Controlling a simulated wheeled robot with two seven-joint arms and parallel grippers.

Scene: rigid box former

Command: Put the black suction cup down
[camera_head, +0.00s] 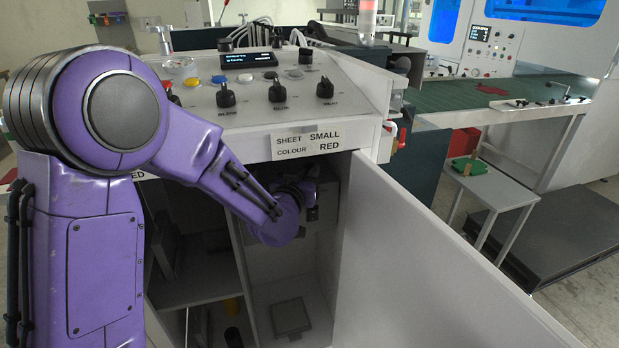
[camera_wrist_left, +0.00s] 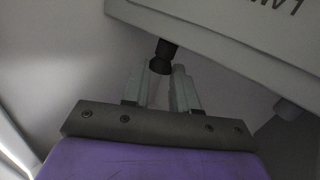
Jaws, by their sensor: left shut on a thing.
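My left arm reaches into the open cabinet under the control panel. Its gripper (camera_head: 308,197) is in the shade there and small in the head view. In the left wrist view the two grey fingers (camera_wrist_left: 162,88) are close together at the lower end of a black suction cup (camera_wrist_left: 163,56), shut on it. The cup's upper end meets the edge of a pale grey box in the picture; I cannot tell if they touch. The cup cannot be made out clearly in the head view. My right gripper is not in view.
A pale grey box with dark lettering (camera_wrist_left: 235,35) is close beyond the fingers. The cabinet's open door (camera_head: 420,260) stands at the right of the arm.

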